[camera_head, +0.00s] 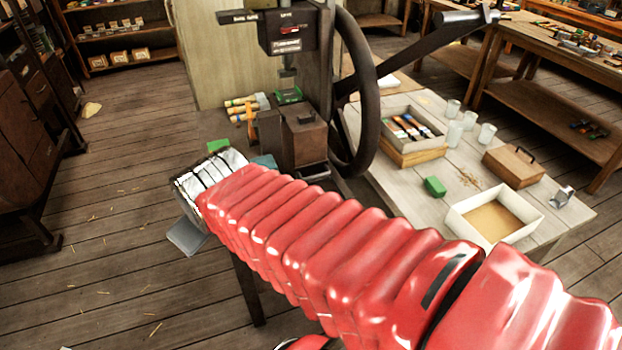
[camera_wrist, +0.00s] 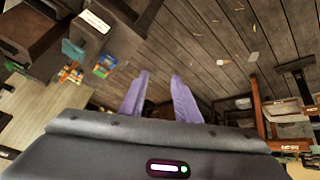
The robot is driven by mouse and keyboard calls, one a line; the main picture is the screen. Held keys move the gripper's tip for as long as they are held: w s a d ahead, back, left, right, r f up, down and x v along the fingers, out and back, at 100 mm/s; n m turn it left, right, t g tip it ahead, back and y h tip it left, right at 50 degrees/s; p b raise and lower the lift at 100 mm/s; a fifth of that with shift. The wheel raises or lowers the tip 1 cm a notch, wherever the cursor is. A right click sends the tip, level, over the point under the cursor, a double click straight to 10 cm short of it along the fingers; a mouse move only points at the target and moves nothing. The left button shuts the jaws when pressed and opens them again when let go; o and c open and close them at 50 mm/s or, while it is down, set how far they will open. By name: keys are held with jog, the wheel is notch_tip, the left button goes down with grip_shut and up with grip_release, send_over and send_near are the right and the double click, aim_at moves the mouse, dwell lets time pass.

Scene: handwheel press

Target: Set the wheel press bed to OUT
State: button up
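The wheel press stands at top centre in the head view, with a dark labelled head (camera_head: 287,32) above a brown box-shaped block (camera_head: 305,138). Its large dark handwheel (camera_head: 372,75) stands on the right side. A bar with a grey handle (camera_head: 462,18) runs out to the upper right. I cannot tell the bed's setting; the lettering is too small. My gripper (camera_wrist: 159,78) is open and empty in the wrist view, its two purple fingers apart over the floor. It is left of and in front of the press. Part of the press, with a white label (camera_wrist: 95,21), shows at upper left there.
Right of the wheel, a table carries an open box of tubes (camera_head: 413,130), glass jars (camera_head: 455,133), a cream tray (camera_head: 490,214) and a brown case (camera_head: 513,165). A dark cabinet (camera_head: 22,130) stands at left. The wooden floor (camera_head: 120,215) between is mostly clear.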

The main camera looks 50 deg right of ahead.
jog(key=w+d+f+n+t+h, duration=0.1)
jog(key=w+d+f, duration=0.15)
jog(key=d, duration=0.35)
jog(key=w+d+f+n+h, duration=0.1)
jog(key=w+d, duration=0.2)
jog(key=d, duration=0.2)
jog(key=n+t+h, duration=0.4)
jog(key=n+t, duration=0.2)
jog(key=n, duration=0.3)
send_near(312, 177)
jog(key=v, duration=0.3)
jog(key=shift+a+f, duration=0.2)
jog(key=shift+f, duration=0.05)
jog(key=x, duration=1.3)
jog(key=shift+w+d+f, duration=0.1)
jog(key=shift+w+d, duration=0.15)
jog(key=shift+d, duration=0.1)
